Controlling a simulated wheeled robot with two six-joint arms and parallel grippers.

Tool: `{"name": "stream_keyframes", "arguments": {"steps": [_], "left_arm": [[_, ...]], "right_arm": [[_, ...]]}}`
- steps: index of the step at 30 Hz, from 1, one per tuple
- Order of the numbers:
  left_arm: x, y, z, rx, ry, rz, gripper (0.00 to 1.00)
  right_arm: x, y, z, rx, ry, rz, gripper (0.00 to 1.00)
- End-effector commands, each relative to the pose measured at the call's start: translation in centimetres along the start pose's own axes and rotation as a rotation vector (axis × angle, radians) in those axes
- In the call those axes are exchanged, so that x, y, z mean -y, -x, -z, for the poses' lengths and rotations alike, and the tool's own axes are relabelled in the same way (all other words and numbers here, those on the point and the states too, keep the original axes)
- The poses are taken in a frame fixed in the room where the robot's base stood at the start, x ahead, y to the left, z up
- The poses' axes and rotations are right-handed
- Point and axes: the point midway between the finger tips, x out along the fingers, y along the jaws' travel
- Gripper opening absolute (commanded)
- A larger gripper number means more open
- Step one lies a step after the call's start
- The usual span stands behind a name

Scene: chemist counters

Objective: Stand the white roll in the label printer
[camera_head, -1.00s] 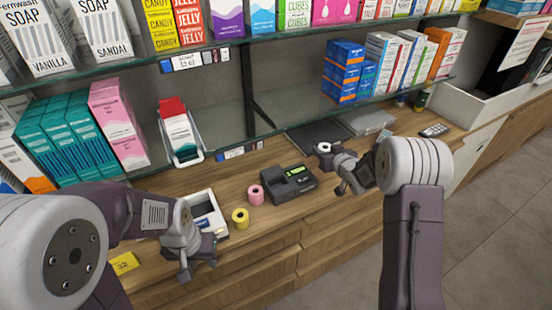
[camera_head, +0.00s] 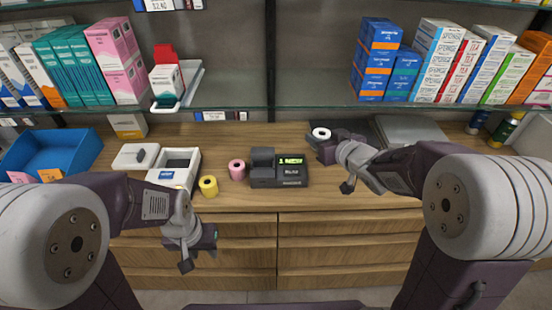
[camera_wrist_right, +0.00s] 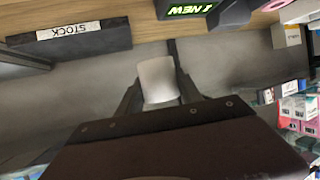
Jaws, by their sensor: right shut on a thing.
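The white roll (camera_head: 320,133) is in my right gripper (camera_head: 322,142), above the counter. In the right wrist view the roll (camera_wrist_right: 157,80) sits between the two fingers of the gripper (camera_wrist_right: 158,88), which are shut on it. The black label printer (camera_head: 278,170), with a lit green display, stands on the counter to the left of the roll and nearer the front. It is partly visible at the top of the right wrist view (camera_wrist_right: 205,12). My left gripper (camera_head: 210,240) hangs in front of the drawers; its fingers are not clear.
A pink roll (camera_head: 237,169) and a yellow roll (camera_head: 208,186) stand left of the printer. A white box (camera_head: 173,168) and a blue tray (camera_head: 50,152) lie further left. A glass shelf (camera_head: 250,111) with goods runs above the counter. A grey flat thing (camera_head: 410,131) lies behind right.

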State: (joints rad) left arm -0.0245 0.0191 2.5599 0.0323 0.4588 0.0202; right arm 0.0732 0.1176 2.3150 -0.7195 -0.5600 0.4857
Motion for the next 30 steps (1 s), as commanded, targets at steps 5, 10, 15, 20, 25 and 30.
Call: {"name": "stream_keyframes", "arguments": {"steps": [5,10,15,20,25,30], "left_arm": [[0.0,-1.1,-0.1,0.0,0.0,0.0,0.36],[0.0,-1.9,-0.2,0.0,0.0,0.0,0.36],[0.0,-2.1,-0.2,0.0,0.0,0.0,0.36],[0.0,-2.1,-0.2,0.0,0.0,0.0,0.36],[0.0,-2.7,-0.3,0.0,0.0,0.0,0.36],[0.1,-3.4,-0.4,0.0,0.0,0.0,0.36]], "right_arm": [[0.0,-3.3,-0.9,0.003,-0.001,0.003,0.02],[0.0,-8.8,-1.6,0.002,0.0,0.003,0.02],[-0.2,-12.6,-1.9,-0.001,-0.001,0.001,0.02],[-0.2,-13.5,-1.9,-0.001,-0.001,0.0,0.02],[-0.2,-14.1,-3.3,0.002,-0.001,0.0,0.02],[-0.2,-15.1,-5.8,0.0,-0.001,0.0,0.02]]}}
